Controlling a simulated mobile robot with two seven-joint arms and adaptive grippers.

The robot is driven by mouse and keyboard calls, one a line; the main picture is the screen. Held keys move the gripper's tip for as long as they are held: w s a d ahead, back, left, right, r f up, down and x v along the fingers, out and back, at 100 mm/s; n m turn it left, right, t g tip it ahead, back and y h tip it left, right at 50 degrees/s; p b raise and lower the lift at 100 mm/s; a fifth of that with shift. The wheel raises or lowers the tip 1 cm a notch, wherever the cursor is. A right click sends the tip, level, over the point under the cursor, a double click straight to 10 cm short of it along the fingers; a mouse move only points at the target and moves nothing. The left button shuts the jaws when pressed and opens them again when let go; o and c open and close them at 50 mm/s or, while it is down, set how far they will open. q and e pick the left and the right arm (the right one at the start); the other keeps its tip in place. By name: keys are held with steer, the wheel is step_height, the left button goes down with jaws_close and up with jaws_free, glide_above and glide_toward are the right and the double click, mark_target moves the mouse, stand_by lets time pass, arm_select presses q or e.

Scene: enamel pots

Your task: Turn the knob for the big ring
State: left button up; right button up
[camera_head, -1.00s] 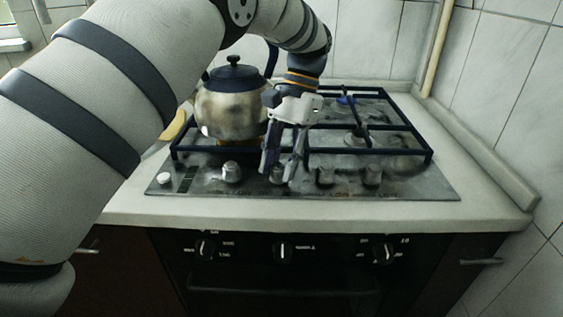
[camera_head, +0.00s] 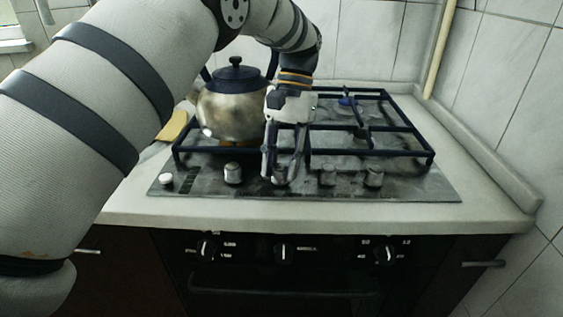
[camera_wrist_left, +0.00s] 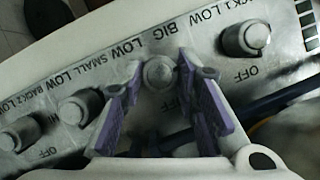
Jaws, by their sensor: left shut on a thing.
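The gas hob (camera_head: 420,188) has a row of grey knobs along its front panel. The knob for the big ring (camera_wrist_left: 158,72) is in the left wrist view, beside the printed words "LOW" and "BIG". My left gripper (camera_head: 281,180) comes down on it from above, and in the left wrist view (camera_wrist_left: 158,78) its two purple-lined fingers are shut on it from both sides. My right gripper is not in view.
Other knobs stand close on both sides: one to the left (camera_head: 232,173), two to the right (camera_head: 327,175) (camera_head: 374,176). A metal kettle (camera_head: 228,105) stands on the dark grate (camera_head: 395,153) just left of my gripper. A burner with a blue patch (camera_head: 345,101) is at the back.

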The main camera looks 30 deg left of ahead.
arm_select(q)
steer(key=o, duration=1.1)
steer(key=shift+o, duration=0.2)
steer(key=v, duration=0.6)
steer(key=shift+w, duration=0.2)
steer(key=shift+w+r, duration=0.1)
steer(key=shift+r, duration=0.55)
steer(key=shift+f, duration=0.1)
